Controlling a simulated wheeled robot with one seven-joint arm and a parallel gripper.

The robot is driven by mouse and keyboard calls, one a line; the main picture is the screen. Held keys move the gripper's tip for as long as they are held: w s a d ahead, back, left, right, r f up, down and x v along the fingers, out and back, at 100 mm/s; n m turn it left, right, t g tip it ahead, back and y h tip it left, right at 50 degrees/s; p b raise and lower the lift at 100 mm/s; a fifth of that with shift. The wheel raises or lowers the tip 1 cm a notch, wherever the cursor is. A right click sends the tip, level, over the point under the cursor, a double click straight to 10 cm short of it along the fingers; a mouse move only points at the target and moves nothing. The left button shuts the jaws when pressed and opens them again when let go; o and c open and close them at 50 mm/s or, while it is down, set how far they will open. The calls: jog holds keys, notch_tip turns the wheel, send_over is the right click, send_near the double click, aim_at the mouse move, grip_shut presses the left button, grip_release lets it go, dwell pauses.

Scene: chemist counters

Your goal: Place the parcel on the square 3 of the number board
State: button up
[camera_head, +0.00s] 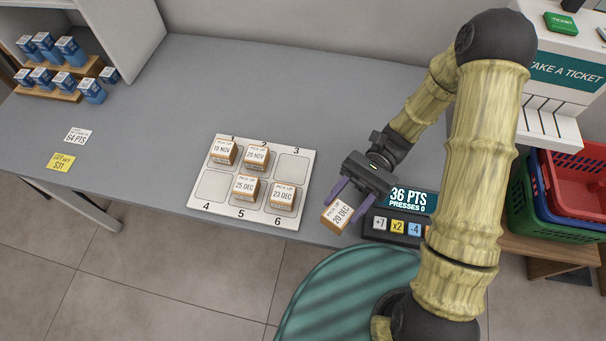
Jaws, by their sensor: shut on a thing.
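The parcel (337,215) is a small brown box with a white label reading "PICK UP 20 DEC". My gripper (350,202) is shut on it, with purple fingers at its sides, to the right of the number board (208,190). The board is a white panel with numbered squares in two rows. Square 3 (291,168), at its top right, is empty. Boxes stand on square 1 (222,152), square 2 (256,158), square 5 (245,188) and square 6 (283,197). Square 4 (211,185) is empty.
A dark keypad unit (396,224) showing "36 PTS, PRESSES 0" stands just right of the parcel. Blue boxes (70,50) stand on wooden steps at the far left. Stacked baskets (565,190) and a ticket machine (560,75) are at the right. The counter left of the board is mostly clear.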

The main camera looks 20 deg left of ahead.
jog(key=w+a+r+m+t+y+b, duration=0.4)
jog(key=w+a+m+t+y+b, duration=0.45)
jog(key=a, duration=0.45)
jog(key=shift+y, duration=0.55)
jog(key=f, duration=0.2)
jog(key=w+f, duration=0.1)
jog(key=f, duration=0.2)
jog(key=shift+w+f, duration=0.2)
jog(key=shift+f, duration=0.05)
jog(key=shift+f+n+g+b, duration=0.25)
jog(key=shift+f+b, duration=0.1)
jog(key=shift+f, duration=1.5)
jog(key=shift+f, duration=0.15)
jog(key=o, duration=1)
